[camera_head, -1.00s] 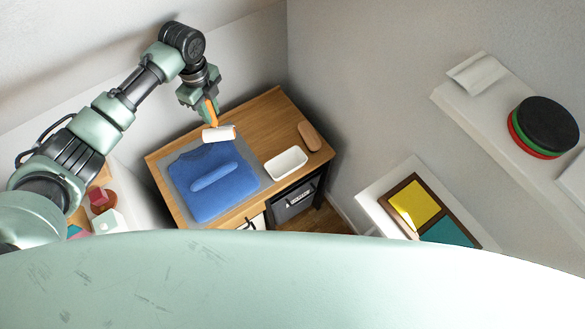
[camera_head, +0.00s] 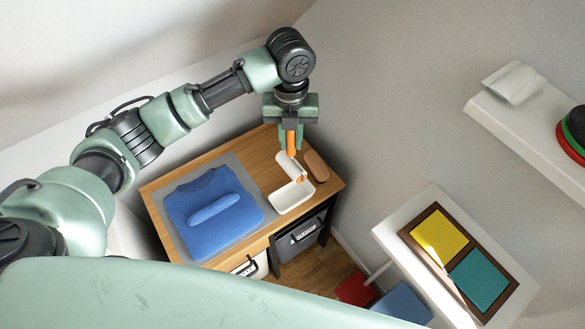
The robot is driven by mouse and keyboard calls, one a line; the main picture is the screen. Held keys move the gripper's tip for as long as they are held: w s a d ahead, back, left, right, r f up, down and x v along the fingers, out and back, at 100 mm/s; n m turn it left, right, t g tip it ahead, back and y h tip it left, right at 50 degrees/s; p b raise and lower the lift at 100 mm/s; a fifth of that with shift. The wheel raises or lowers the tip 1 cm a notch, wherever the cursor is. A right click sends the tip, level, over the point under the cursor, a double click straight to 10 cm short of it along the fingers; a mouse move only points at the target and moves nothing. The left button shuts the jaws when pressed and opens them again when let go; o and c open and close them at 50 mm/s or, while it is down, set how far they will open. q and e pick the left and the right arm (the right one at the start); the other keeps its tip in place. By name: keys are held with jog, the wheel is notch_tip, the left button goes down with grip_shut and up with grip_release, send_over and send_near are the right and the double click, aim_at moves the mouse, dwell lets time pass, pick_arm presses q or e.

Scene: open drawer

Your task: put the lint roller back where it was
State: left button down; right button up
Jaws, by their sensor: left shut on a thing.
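The lint roller (camera_head: 290,167) has an orange handle and a white roll. My left gripper (camera_head: 291,143) is shut on its handle, pointing down, with the roll below the fingers. The roll appears over the back edge of a small white tray (camera_head: 291,203) on the wooden desk (camera_head: 262,150); I cannot tell whether it touches the tray. The tray's visible inside looks empty. My right gripper is not in view.
A blue sweater (camera_head: 190,222) with a long blue roll-shaped piece on it lies on a grey mat (camera_head: 232,164) left of the tray. A brown rounded object (camera_head: 316,165) lies right of the tray, close to the roller. A dark drawer (camera_head: 300,236) is under the desk.

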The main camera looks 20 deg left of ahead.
aim_at(291, 162)
pick_arm(q)
notch_tip(291, 162, down, 11)
jog(key=shift+r+p, duration=0.1)
jog(key=shift+p, duration=0.55)
jog(key=shift+f, duration=0.5)
jog(key=shift+f, duration=0.5)
jog(key=c, duration=1.3)
grip_release()
